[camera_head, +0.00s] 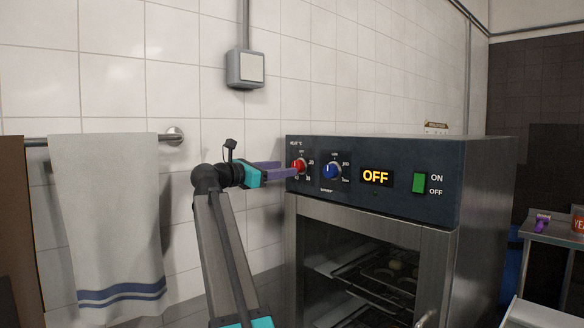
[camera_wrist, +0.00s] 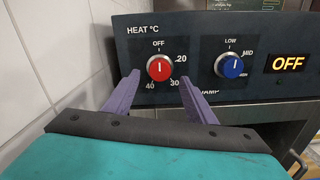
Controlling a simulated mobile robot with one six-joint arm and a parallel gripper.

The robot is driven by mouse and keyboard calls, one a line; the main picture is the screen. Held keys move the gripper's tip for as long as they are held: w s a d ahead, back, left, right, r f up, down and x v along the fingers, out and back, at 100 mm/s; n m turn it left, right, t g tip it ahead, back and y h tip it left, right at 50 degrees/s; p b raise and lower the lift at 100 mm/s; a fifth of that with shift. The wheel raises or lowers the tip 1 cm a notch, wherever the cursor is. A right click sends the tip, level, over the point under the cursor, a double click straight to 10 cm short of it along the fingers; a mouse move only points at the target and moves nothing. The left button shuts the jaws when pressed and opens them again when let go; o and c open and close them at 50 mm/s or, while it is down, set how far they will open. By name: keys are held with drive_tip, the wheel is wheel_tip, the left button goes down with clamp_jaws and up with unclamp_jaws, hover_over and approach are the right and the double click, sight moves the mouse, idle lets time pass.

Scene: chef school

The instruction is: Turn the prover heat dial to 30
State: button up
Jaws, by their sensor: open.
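The prover (camera_head: 400,150) is a dark-fronted cabinet with a glass door. Its red heat dial (camera_wrist: 160,69) sits on the left of the panel, under "HEAT °C", with OFF at the top, 20 at right, 30 at lower right and 40 at lower left. The dial's white mark points up at OFF. The red dial also shows in the head view (camera_head: 299,167), partly behind the fingers. My gripper (camera_wrist: 158,82) is open, its purple fingers on either side of and just below the red dial. I cannot tell whether they touch it.
A blue dial (camera_wrist: 229,66) sits right of the red one, close to my right finger. Further right are a lit display (camera_head: 376,177) reading OFF and a green switch (camera_head: 419,183). A towel (camera_head: 108,220) hangs on a rail at left. The tiled wall is close on the left.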

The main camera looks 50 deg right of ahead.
sight(298, 167)
drive_tip(key=shift+s+d+p, duration=0.2)
drive_tip(key=shift+d+p, duration=0.55)
drive_tip(key=shift+d, duration=1.9)
drive_tip(key=shift+c, duration=0.2)
drive_tip(key=c, duration=0.8)
